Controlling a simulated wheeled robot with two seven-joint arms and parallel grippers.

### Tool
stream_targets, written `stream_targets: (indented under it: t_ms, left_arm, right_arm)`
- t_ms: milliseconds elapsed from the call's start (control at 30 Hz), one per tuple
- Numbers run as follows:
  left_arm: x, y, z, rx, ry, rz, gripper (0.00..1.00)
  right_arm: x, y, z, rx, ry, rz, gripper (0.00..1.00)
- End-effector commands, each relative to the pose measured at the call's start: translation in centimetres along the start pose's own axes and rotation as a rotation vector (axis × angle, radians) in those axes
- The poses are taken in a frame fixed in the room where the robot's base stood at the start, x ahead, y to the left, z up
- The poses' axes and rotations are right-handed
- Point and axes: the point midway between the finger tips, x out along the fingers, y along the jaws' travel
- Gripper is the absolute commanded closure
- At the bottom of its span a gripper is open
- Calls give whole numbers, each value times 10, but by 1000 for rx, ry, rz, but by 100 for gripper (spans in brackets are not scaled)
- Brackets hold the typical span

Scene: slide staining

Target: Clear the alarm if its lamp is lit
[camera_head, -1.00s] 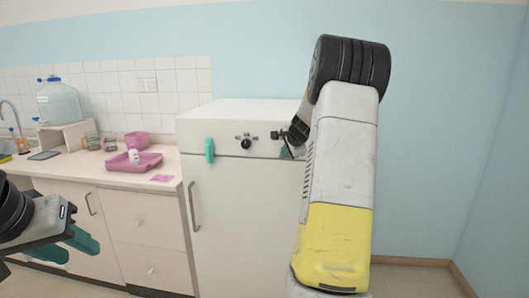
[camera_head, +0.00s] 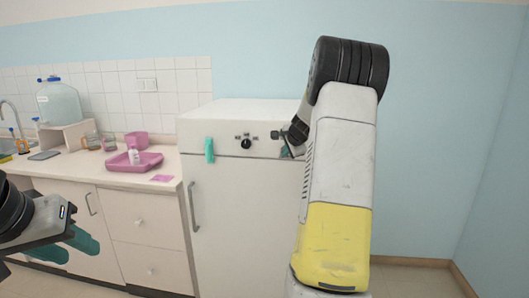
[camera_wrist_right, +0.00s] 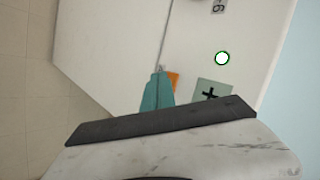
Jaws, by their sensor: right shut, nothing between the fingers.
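The white cabinet (camera_head: 235,215) stands against the wall, with a black dial (camera_head: 246,144) on its upper front. My right gripper (camera_head: 287,152) is at the right end of that upper front, partly hidden by my arm. In the right wrist view its teal fingers (camera_wrist_right: 158,92) are shut and empty, beside a small orange piece (camera_wrist_right: 173,81). My left gripper (camera_head: 80,246) is open and empty.
A counter (camera_head: 115,177) left of the cabinet holds a pink tray (camera_head: 149,163) with a small white bottle, glass jars (camera_head: 93,141) and a large water bottle (camera_head: 59,102). A teal upright piece (camera_head: 209,150) is on the cabinet front. Floor at right is clear.

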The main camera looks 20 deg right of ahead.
Motion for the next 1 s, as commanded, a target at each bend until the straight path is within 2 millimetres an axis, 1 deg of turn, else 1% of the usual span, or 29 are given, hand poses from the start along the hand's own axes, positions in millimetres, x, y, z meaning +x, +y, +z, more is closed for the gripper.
stream_targets:
  t_ms: [200,567,1000]
  left_arm:
    - [0,0,0,0,0,0,62]
    - [0,0,0,0,0,0,62]
    - [0,0,0,0,0,0,62]
  right_arm:
    - [-8,6,5,2,0,0,100]
    - [-10,6,6,1,0,0,100]
    - [-38,27,26,2,0,0,100]
